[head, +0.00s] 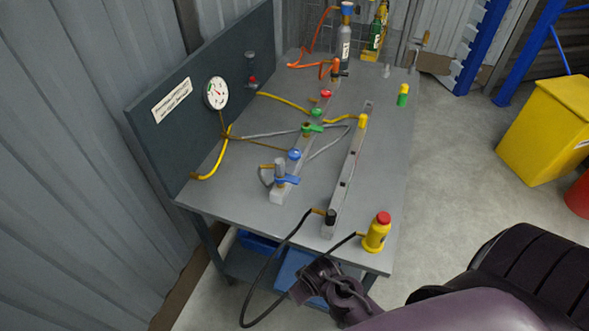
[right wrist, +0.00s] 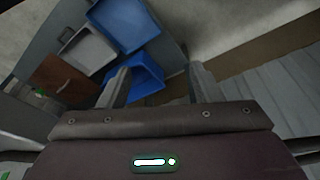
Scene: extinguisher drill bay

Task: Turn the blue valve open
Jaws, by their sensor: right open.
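A blue lever handle (head: 288,180) sits on a grey valve body with a light block base (head: 278,195) near the front of the workbench. A round blue knob (head: 294,154) stands just behind it; I cannot tell which one is the task's valve. My right gripper (head: 305,285) hangs beyond the bench's front edge, lower in the picture than the lever and apart from it. In the right wrist view its two fingers (right wrist: 160,88) are spread with nothing between them. The blue lever does not show there. My left gripper is not in view.
A black hose (head: 262,270) loops over the front edge near my right gripper. Blue bins (right wrist: 125,30) sit underneath.

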